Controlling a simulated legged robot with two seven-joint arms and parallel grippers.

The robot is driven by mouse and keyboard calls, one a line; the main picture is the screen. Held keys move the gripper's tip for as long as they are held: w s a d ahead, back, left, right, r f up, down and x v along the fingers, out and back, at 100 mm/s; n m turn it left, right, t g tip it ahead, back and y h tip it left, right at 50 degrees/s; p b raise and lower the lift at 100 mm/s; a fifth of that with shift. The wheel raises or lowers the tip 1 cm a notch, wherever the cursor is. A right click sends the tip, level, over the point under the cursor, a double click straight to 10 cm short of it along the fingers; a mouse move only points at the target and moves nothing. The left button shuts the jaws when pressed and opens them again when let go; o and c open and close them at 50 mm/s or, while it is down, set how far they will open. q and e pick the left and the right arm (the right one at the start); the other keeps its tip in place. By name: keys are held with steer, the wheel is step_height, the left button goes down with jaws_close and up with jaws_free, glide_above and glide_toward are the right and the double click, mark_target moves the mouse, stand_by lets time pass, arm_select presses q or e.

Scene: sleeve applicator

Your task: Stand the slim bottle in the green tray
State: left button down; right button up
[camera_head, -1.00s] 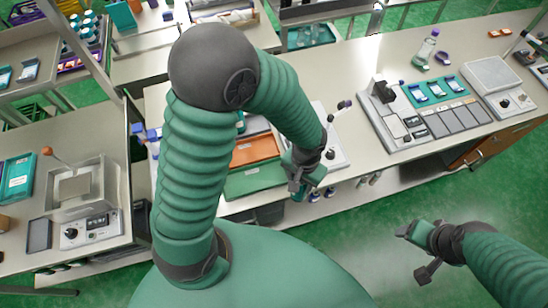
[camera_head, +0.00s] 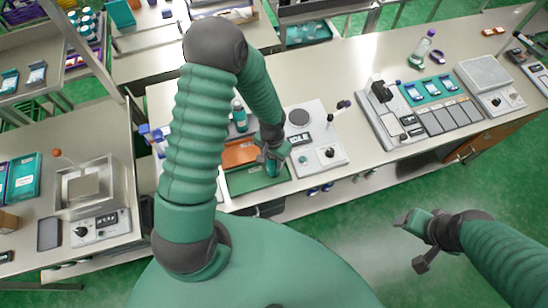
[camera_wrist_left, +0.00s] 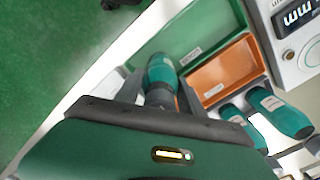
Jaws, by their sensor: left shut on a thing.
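The slim teal bottle (camera_wrist_left: 161,72) is between the fingers of my left gripper (camera_wrist_left: 160,97) in the left wrist view. In the head view, my left gripper (camera_head: 268,152) holds the bottle (camera_head: 272,168) at the green tray (camera_head: 243,183), which also shows in the left wrist view (camera_wrist_left: 200,22). The bottle's lower end overlaps the tray floor in both views; I cannot tell whether it touches. My right gripper (camera_head: 411,242) is empty, fingers spread, over the floor in front of the bench.
An orange tray (camera_head: 236,154) lies just behind the green tray. Other teal bottles (camera_wrist_left: 281,112) stand near it; one shows in the head view (camera_head: 239,117). A white instrument (camera_head: 318,150) stands to the right. The bench's front edge is close to the green tray.

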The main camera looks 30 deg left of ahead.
arm_select(q)
steer(key=c, duration=0.9)
jaws_free()
steer(key=shift+a+f, duration=0.15)
steer(key=shift+a, duration=0.15)
steer(key=shift+c, duration=0.2)
steer(key=shift+o, duration=1.2)
steer(key=shift+w+a, duration=0.1)
steer(key=shift+a, duration=0.05)
steer(key=shift+d, duration=0.5)
steer(key=r, duration=0.5)
steer(key=shift+w+d+r, duration=0.1)
steer(key=shift+d+r, duration=0.2)
steer(key=shift+r, duration=0.05)
steer(key=r, duration=0.2)
steer(key=a+r, duration=0.1)
steer(key=r, duration=0.3)
steer(key=shift+s+a+r, duration=0.15)
steer(key=shift+s+a, duration=0.05)
steer(key=shift+s, duration=0.05)
steer(key=s+d+r+t, duration=0.2)
steer(key=s+d+r, duration=0.3)
steer(key=r, duration=0.1)
steer(key=shift+s+r+n+t, duration=0.2)
steer(key=shift+r+n+t, duration=0.1)
arm_select(e)
steer(key=shift+d+r, duration=0.1)
steer(key=shift+r, duration=0.05)
